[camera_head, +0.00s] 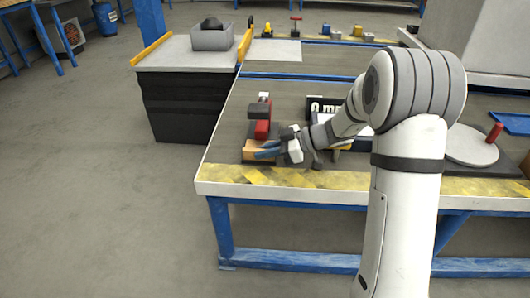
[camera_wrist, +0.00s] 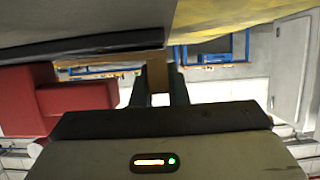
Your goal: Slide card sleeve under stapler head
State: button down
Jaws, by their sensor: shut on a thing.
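The red stapler (camera_head: 262,129) stands near the left end of the workbench; its red body also shows at the left of the wrist view (camera_wrist: 28,98). A tan card sleeve (camera_head: 254,153) lies in front of the stapler, at its base. My gripper (camera_head: 268,152) reaches in from the right, low over the bench, with its fingers at the sleeve. In the wrist view my gripper (camera_wrist: 161,78) is shut on a tan piece (camera_wrist: 157,72), which appears to be the sleeve. Whether the sleeve's edge is under the stapler head cannot be told.
The workbench (camera_head: 232,176) has a yellow-striped front edge close to my gripper. A round grey plate (camera_head: 470,150) is at the right. A side table with a grey bin (camera_head: 212,38) stands at the back left.

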jog(key=shift+w, duration=0.2)
jog(key=c, duration=1.3)
grip_release()
jog(key=shift+c, duration=0.2)
jog(key=shift+d, duration=0.1)
jog(key=p+v, duration=0.2)
jog(key=v, duration=0.5)
jog(key=shift+d+r+p, duration=0.15)
jog(key=shift+d+p, duration=0.2)
jog(key=shift+c, duration=0.2)
